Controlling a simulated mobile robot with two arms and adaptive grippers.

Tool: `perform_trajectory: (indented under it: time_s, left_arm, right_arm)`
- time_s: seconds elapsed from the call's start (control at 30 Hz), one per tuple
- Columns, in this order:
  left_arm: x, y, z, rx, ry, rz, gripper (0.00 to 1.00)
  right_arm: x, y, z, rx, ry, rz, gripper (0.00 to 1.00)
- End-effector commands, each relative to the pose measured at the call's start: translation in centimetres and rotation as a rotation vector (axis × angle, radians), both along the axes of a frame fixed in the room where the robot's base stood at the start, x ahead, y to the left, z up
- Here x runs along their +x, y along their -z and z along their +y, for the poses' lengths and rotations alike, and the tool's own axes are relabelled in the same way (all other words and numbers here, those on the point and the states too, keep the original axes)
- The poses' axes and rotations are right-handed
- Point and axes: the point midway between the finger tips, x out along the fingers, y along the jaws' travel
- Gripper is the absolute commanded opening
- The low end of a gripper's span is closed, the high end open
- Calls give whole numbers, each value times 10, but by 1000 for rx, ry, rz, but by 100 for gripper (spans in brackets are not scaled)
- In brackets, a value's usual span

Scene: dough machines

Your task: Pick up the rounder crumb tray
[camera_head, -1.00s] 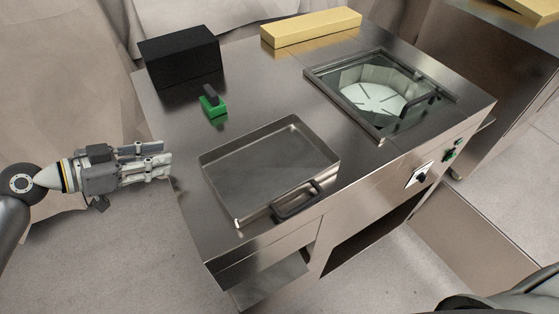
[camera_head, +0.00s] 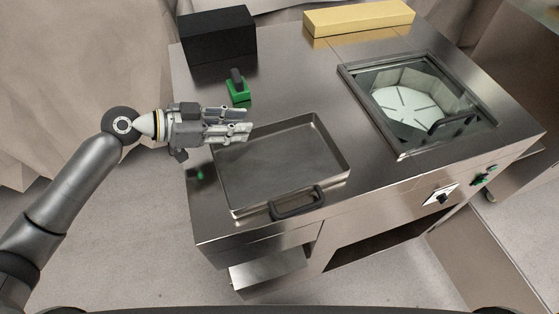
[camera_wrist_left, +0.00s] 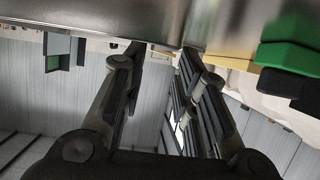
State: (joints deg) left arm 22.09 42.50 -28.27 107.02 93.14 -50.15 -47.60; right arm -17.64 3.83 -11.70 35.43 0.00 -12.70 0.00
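The rounder crumb tray (camera_head: 285,160) is a shallow rectangular steel tray with a dark handle (camera_head: 298,203) on its front side. It lies on the steel worktop in the head view. My left gripper (camera_head: 247,122) is at the tray's back left corner and overlaps it in the picture. I cannot tell whether it touches the tray. Its two fingers (camera_wrist_left: 160,58) are apart in the left wrist view, with nothing between them. My right gripper is not in view.
A black box (camera_head: 218,38), a green block with a dark knob (camera_head: 238,91) and a yellow block (camera_head: 358,17) stand at the back of the worktop. A glass-lidded opening (camera_head: 420,100) is at right. Bare worktop lies between it and the tray.

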Motion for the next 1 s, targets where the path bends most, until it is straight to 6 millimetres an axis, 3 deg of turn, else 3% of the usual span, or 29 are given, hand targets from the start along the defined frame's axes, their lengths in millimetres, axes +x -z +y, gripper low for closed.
perform_trajectory:
  time_s: [0.1,0.3,0.6,0.83,1.0]
  left_arm:
    - [3,0,-15,-3,1,3,28]
    - [12,13,-37,-2,0,3,28]
    - [14,19,-41,0,-1,0,28]
    - [14,18,-41,0,-1,0,1]
    - [14,18,-41,0,-1,0,0]
  right_arm:
    - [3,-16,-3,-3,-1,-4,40]
    - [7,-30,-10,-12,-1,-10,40]
    - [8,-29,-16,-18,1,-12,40]
    - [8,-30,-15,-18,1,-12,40]
    - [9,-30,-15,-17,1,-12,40]
